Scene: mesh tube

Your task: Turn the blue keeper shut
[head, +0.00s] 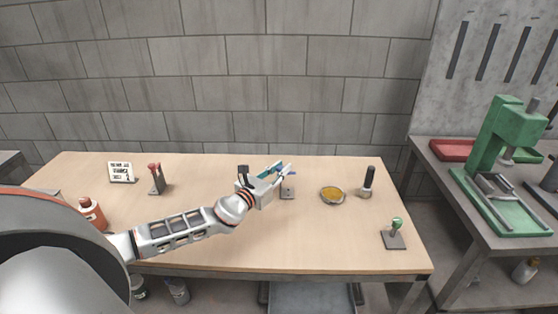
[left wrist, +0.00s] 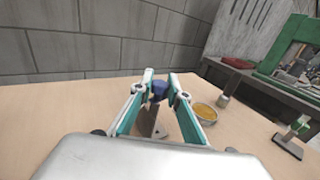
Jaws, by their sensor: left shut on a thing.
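The blue keeper (left wrist: 159,88) is between the fingertips of my left gripper (left wrist: 160,92) in the left wrist view. In the head view my left gripper (head: 282,173) reaches over the middle of the table, and a bit of the blue keeper (head: 290,174) shows at its tips. The gripper is shut on the keeper. The keeper sits on a small grey metal stand (head: 288,192), partly hidden by the gripper; the stand also shows in the left wrist view (left wrist: 149,121). Whether the keeper is turned open or shut I cannot tell. My right gripper is not in view.
A red-topped stand (head: 155,178), a white card (head: 121,172) and a red bottle (head: 92,213) are on the left. A yellow-filled dish (head: 332,195), a black-topped object (head: 368,180) and a green-knobbed stand (head: 395,234) are on the right. The table (head: 330,245) front is clear.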

